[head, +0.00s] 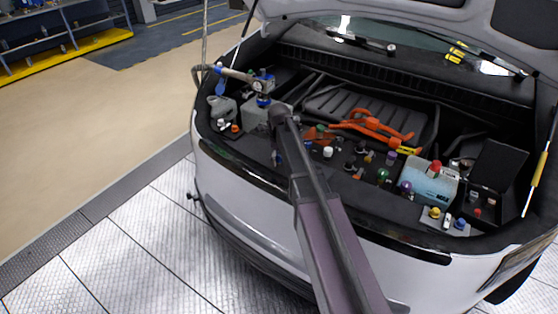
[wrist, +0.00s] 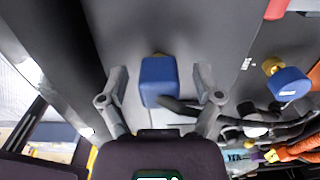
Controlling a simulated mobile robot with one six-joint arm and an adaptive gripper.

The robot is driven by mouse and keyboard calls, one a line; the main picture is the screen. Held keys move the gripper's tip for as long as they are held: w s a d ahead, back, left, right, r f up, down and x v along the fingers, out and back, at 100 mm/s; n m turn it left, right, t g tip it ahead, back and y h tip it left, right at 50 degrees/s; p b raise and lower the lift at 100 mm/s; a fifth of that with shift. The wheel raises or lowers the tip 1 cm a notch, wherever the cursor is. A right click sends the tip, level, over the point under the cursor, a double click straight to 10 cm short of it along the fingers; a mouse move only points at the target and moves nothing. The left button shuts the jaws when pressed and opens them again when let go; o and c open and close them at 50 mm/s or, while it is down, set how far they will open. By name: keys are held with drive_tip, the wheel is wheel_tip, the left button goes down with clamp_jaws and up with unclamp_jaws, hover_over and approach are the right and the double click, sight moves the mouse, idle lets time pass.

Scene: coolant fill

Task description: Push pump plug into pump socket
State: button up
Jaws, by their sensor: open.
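A blue block (wrist: 158,84), which looks like the pump plug, lies between my fingers in the wrist view. A small brass-coloured piece shows at its far end, and a black cable runs beside it to the right. My gripper (wrist: 160,80) is open, with one finger on each side of the block and a visible gap on both sides. In the head view my arm covers most of the gripper and the plug. I cannot make out the pump socket for certain. A blue cap on a brass fitting (wrist: 288,84) stands to the right in the wrist view.
The open car bay holds a grey tank (head: 254,115) at the left, orange cables (head: 372,124) in the middle and a light-blue box (head: 432,182) at the right. Several coloured caps line the front ledge. A hose with a gauge (head: 240,76) reaches over the left side.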

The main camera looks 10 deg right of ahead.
idle(0.5)
drive_tip(key=c, duration=1)
drive_tip(key=shift+c, duration=0.2)
drive_tip(key=shift+r, duration=0.2)
wheel_tip(320, 180, up, 4)
drive_tip(key=p, duration=0.4)
drive_tip(key=shift+f, duration=0.2)
drive_tip(key=s+d, duration=0.1)
drive_tip(key=s, duration=0.4)
drive_tip(key=s+d, duration=0.2)
drive_tip(key=s, duration=0.3)
drive_tip(key=s+d+r+p, duration=0.1)
drive_tip(key=s, duration=0.4)
drive_tip(key=shift+s+d, duration=0.15)
drive_tip(key=shift+d, duration=0.25)
drive_tip(key=shift+r, duration=0.2)
wheel_tip(320, 180, up, 14)
drive_tip(key=p, duration=1.4)
drive_tip(key=shift+s+f, duration=0.1)
drive_tip(key=shift+f, duration=0.05)
